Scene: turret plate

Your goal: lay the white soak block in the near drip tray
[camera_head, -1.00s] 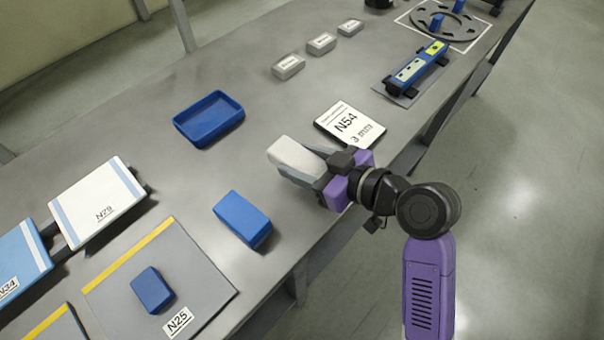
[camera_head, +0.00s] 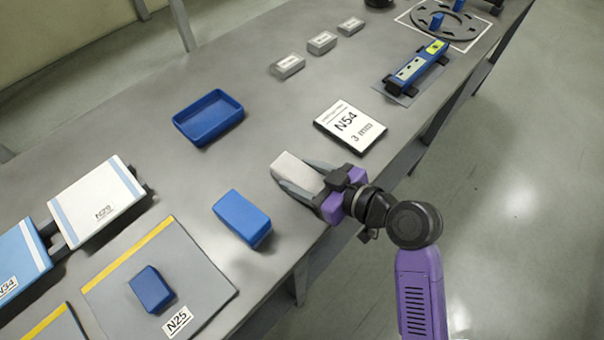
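The white soak block (camera_head: 295,170) is between the fingers of my gripper (camera_head: 304,180), near the front edge of the table. My gripper is shut on it, and the fingers hide part of its sides. Whether the block touches the table is hard to tell. A blue open tray (camera_head: 208,118) lies empty on the table, up and left of my gripper. It is the only open tray I see, and it is apart from the block.
A blue block (camera_head: 242,218) lies left of my gripper, and another (camera_head: 152,290) is on the N25 plate (camera_head: 205,282). The N54 card (camera_head: 350,127) lies to the upper right. Several small grey blocks (camera_head: 288,66) are farther back. The table between gripper and tray is clear.

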